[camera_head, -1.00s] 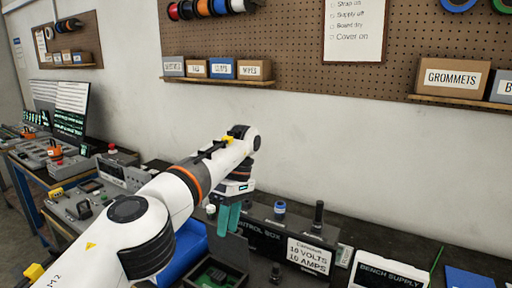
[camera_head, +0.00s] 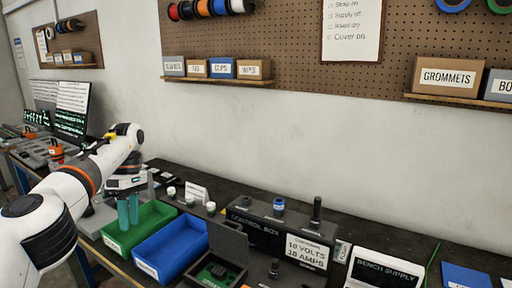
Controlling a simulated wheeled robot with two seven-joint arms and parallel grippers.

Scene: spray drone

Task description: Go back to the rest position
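My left gripper (camera_head: 128,208) points down on the left, with two teal fingers standing slightly apart and nothing seen between them. It hangs over or in front of the left end of the green bin (camera_head: 150,222); the exact height is hard to tell. The control box (camera_head: 262,228), with knobs and an upright black handle on top, stands right of centre, well away from the gripper. In front of it is an open dark case (camera_head: 228,240) with a green board inside. My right gripper is not in view.
A blue bin (camera_head: 172,250) sits between the green bin and the case. Several small capped jars and a white card (camera_head: 197,192) stand behind the bins. The bench supply (camera_head: 385,272) is at the front right. Monitors (camera_head: 72,105) and instruments stand at the far left.

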